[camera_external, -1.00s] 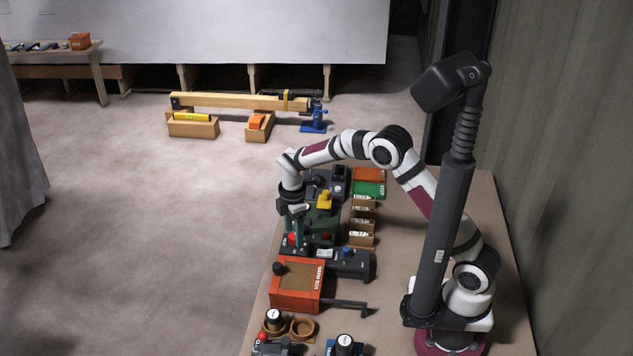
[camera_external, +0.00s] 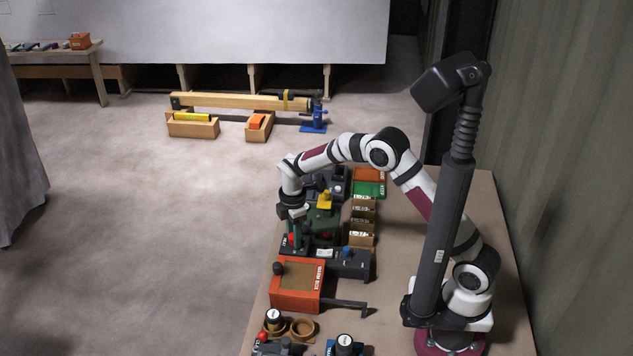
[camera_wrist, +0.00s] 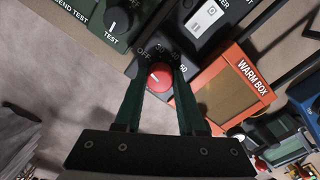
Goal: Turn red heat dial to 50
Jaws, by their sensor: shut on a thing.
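The red heat dial (camera_wrist: 160,77) is a round red knob on a dark panel (camera_wrist: 141,68), with OFF lettering and part of a number beside it in the wrist view. My gripper (camera_wrist: 160,85) points down at the dial, its two green fingers shut on the knob's sides. In the external view the dial (camera_external: 292,237) shows as a small red spot under my gripper (camera_external: 294,233).
An orange warm box (camera_external: 297,286) stands close in front of the dial's panel. Small cardboard boxes (camera_external: 361,224) line the right side.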

